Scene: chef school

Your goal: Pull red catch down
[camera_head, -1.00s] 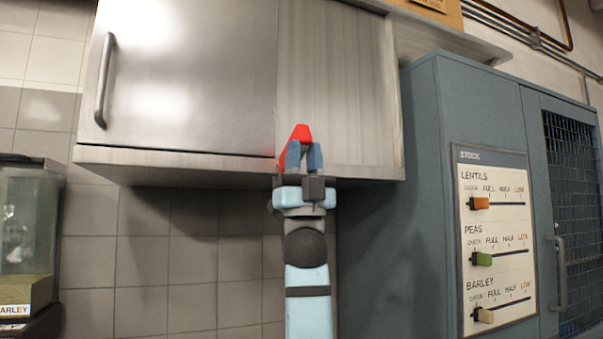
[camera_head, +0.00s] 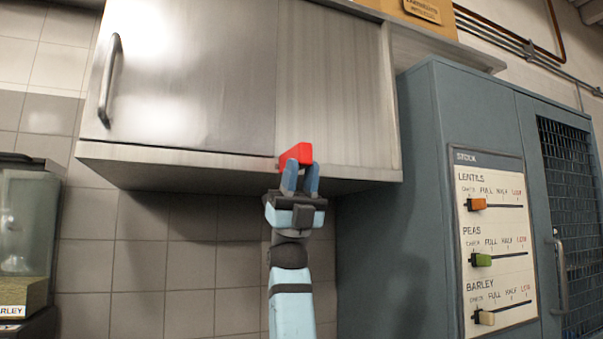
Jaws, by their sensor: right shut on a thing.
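The red catch (camera_head: 298,154) is a small bright red block at the lower edge of the wall cupboard (camera_head: 200,80), near the seam between its door and the plain panel on the right. My right gripper (camera_head: 300,178) reaches up from below. Its two blue fingers are upright and shut on the catch, and they hide part of its lower side. My left gripper is not in view.
A blue-grey cabinet (camera_head: 415,200) with a stock board (camera_head: 490,240) and a mesh door stands to the right. A clear dispenser (camera_head: 25,225) is at the left edge. The tiled wall below the cupboard is free.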

